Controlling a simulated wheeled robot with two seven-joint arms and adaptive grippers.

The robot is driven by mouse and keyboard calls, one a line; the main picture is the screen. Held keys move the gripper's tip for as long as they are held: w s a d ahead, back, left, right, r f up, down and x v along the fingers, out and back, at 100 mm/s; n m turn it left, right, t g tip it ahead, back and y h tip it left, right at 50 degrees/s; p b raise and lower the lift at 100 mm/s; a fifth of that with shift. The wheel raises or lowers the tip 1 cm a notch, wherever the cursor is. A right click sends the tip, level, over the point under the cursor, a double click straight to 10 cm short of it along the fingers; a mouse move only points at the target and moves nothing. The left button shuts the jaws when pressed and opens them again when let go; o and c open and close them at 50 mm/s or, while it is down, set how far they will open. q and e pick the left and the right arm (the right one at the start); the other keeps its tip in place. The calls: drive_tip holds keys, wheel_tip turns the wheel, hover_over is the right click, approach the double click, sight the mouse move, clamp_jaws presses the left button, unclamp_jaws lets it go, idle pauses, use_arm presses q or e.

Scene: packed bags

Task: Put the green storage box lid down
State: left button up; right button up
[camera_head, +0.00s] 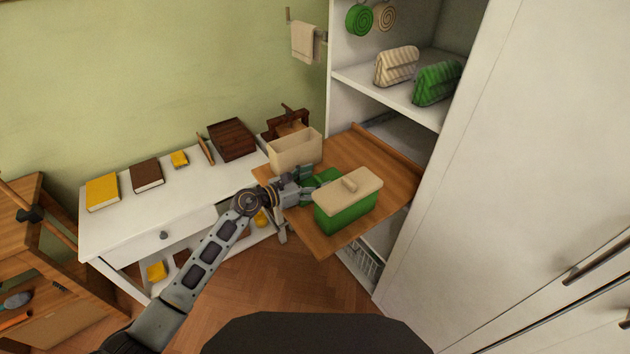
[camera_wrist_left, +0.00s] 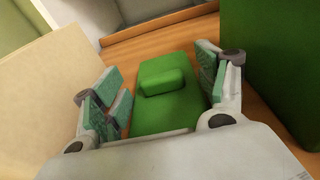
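The green storage box lid (camera_head: 320,177) lies flat on the wooden board (camera_head: 330,242), between a beige box and a green box. In the left wrist view the lid (camera_wrist_left: 165,110) shows its raised block handle, with wood around it. My left gripper (camera_head: 304,182) is just over the lid. Its fingers (camera_wrist_left: 163,85) are spread wide on either side of the lid's handle, with clear gaps and nothing between them gripped. In the head view the arm hides part of the lid. My right gripper is not in view.
The open beige box (camera_head: 295,152) stands behind the lid. The green box (camera_head: 345,217) with a beige lid (camera_head: 348,187) stands to the right, close to my gripper. A white table (camera_head: 125,225) with books is at left. A white cabinet (camera_head: 505,170) is at right.

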use_arm(q)
drive_tip(key=o, duration=0.3)
drive_tip(key=shift+o, duration=0.2)
drive_tip(key=shift+r, duration=0.15)
drive_tip(key=shift+v, duration=6.05)
